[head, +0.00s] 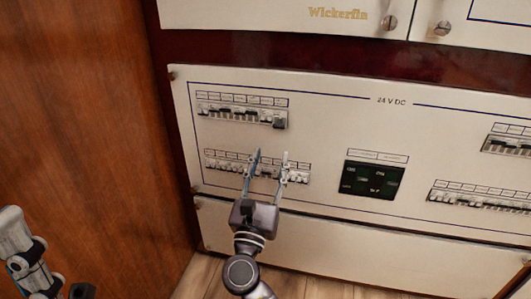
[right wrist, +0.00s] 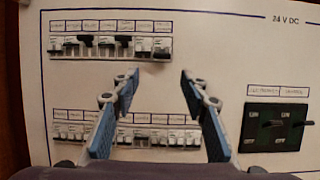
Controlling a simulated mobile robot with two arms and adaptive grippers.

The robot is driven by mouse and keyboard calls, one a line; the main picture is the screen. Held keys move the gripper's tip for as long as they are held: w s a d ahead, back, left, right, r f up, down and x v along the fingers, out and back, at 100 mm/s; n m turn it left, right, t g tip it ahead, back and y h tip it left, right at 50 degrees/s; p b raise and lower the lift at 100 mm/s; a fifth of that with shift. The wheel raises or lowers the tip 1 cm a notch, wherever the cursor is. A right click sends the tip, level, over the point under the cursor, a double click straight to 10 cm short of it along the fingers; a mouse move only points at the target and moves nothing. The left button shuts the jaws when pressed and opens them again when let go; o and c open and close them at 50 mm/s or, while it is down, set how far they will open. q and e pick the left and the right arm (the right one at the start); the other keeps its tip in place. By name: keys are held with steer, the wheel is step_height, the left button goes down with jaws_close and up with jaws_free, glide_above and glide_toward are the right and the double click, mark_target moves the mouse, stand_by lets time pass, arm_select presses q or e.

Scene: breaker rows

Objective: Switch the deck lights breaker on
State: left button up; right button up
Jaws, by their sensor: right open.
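The white 24 V DC panel (head: 330,125) carries the breakers. On its left side are an upper breaker row (head: 240,113) and a lower breaker row (head: 222,165), with small labels above each. I cannot read which label is deck lights. My right gripper (head: 271,160) is open and empty in front of the lower row, its fingers hiding part of that row. In the right wrist view the upper row (right wrist: 105,46) has a mix of white and dark levers, and the lower row (right wrist: 75,130) shows between and beside the fingers.
A black switch block (head: 371,180) sits right of the lower row. More breaker rows (head: 480,196) are at the far right. A wooden wall (head: 90,120) stands close on the left. Cabinet doors with knobs (head: 390,23) are above the panel.

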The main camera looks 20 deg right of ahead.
mark_target(278, 128)
steer(key=shift+h, duration=0.3)
steer(key=x, duration=0.2)
steer(key=b+x, duration=0.1)
steer(key=x, duration=0.5)
steer(key=shift+s+r, duration=0.2)
steer(key=shift+r, duration=0.15)
steer(key=shift+c, duration=0.7)
